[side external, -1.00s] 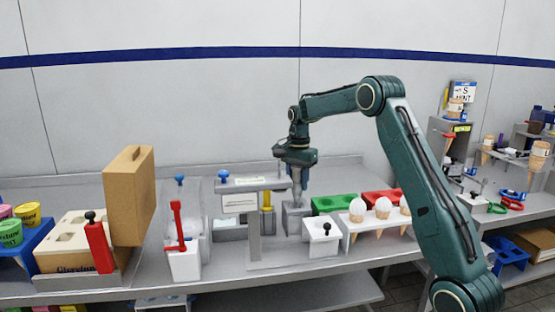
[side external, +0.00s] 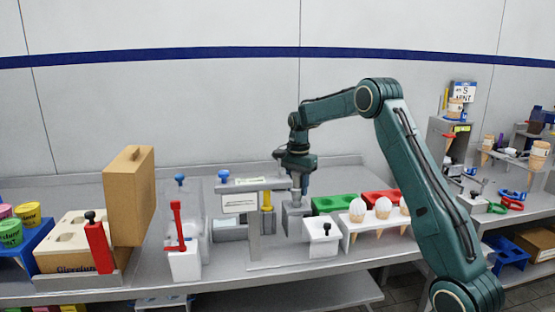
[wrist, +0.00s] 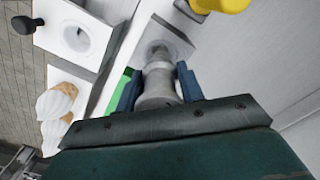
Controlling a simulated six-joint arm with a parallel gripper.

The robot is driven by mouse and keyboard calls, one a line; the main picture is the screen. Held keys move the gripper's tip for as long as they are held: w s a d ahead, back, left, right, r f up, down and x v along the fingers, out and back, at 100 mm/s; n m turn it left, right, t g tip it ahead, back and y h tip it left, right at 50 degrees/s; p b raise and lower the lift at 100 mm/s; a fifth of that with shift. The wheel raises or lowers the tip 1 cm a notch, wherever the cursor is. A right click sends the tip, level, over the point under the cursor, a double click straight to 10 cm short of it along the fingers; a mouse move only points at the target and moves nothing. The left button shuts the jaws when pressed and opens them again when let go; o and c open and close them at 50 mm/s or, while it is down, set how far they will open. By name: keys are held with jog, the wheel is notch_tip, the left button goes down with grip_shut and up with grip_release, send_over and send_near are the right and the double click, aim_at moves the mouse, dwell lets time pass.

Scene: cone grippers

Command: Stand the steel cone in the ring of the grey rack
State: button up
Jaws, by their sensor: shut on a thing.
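My gripper (wrist: 156,90) is shut on the steel cone (wrist: 158,88), one blue-grey finger on each side of it. In the side external view my gripper (side external: 299,174) points down with the cone (side external: 298,190) below it. The small grey rack (side external: 295,221) stands on the bench right under the cone. In the wrist view the rack's square top (wrist: 178,43) shows beyond the cone, and the cone's far end overlaps its round ring. I cannot tell how deep the cone's tip sits in the ring.
A white box with a black knob (side external: 321,238) stands in front of the rack. A white holder with several filled cones (side external: 383,210) is to the right, green (side external: 327,204) and red (side external: 379,197) trays behind. A grey frame (side external: 254,225) and yellow post (side external: 267,205) are close left.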

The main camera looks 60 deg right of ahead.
aim_at(297, 195)
jog(key=shift+f, duration=1.8)
dwell(0.4)
jog(key=o, duration=1.3)
jog(key=shift+c, duration=0.2)
notch_tip(297, 195, up, 14)
jog(key=shift+d+f, duration=0.1)
jog(key=shift+f, duration=0.15)
jog(key=shift+r, duration=0.2)
